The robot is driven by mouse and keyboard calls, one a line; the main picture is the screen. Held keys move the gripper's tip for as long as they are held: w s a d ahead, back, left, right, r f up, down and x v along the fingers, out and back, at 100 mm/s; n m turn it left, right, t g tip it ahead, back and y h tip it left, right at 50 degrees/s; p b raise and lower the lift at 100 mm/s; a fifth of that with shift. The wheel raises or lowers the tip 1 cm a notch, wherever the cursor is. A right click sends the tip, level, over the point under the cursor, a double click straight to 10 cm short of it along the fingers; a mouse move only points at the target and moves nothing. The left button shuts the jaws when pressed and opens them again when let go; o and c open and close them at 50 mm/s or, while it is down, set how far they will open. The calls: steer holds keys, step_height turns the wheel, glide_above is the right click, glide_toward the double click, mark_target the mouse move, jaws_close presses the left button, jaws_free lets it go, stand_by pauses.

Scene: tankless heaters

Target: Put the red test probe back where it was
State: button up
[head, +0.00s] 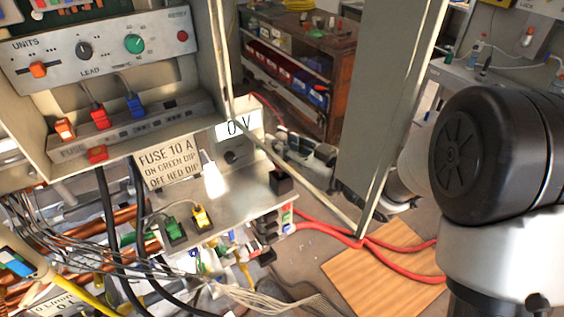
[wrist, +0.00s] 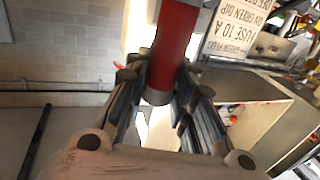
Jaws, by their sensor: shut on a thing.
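In the wrist view, the red test probe (wrist: 174,50) is a thick red cylinder between the fingers of my gripper (wrist: 166,85). The fingers press on it from both sides. Its rounded near end shows, and its far end runs out of the top of the picture. In the head view, my arm comes in from the right and passes behind the grey door panel. Grey and black parts left of the panel look like my gripper. I cannot make out the probe there. A meter with a "0 V" display (head: 238,124) sits on the cabinet's lower shelf.
The open door panel (head: 378,110) stands between the cabinet and my arm. A sign (head: 168,161) reads "FUSE 10 A". The control panel (head: 110,52) has knobs and plugs. Loose wires crowd the lower left.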

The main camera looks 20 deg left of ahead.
steer(key=shift+f+b, duration=0.7)
steer(key=shift+f, duration=1.45)
steer(key=shift+f, duration=0.25)
steer(key=o, duration=0.8)
steer(key=shift+o, duration=0.2)
steer(key=shift+r, duration=0.15)
